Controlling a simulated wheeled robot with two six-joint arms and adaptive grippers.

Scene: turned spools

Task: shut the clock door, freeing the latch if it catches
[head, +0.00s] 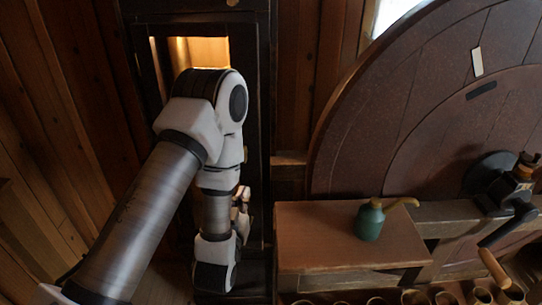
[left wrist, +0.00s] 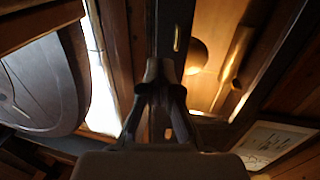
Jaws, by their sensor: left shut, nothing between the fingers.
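The tall dark clock case (head: 262,60) stands upright left of centre in the head view, its inside lit warm yellow. A dark upright frame (head: 158,65) borders the left of the opening; I cannot tell whether it is the door, nor how far the door stands open. My left gripper (left wrist: 160,70) is shut and empty, in front of a dark upright of the case. A small brassy slot or plate (left wrist: 178,32) shows on that upright, just past the fingertips; contact is unclear. In the head view my left arm hides most of the opening. My right gripper is out of view.
A round brass pendulum bob (left wrist: 196,57) and a long weight (left wrist: 232,68) hang inside the case. To the right, a green oil can (head: 369,222) stands on a wooden box (head: 310,235) before a large wooden wheel (head: 400,110). Several small cups line the front edge.

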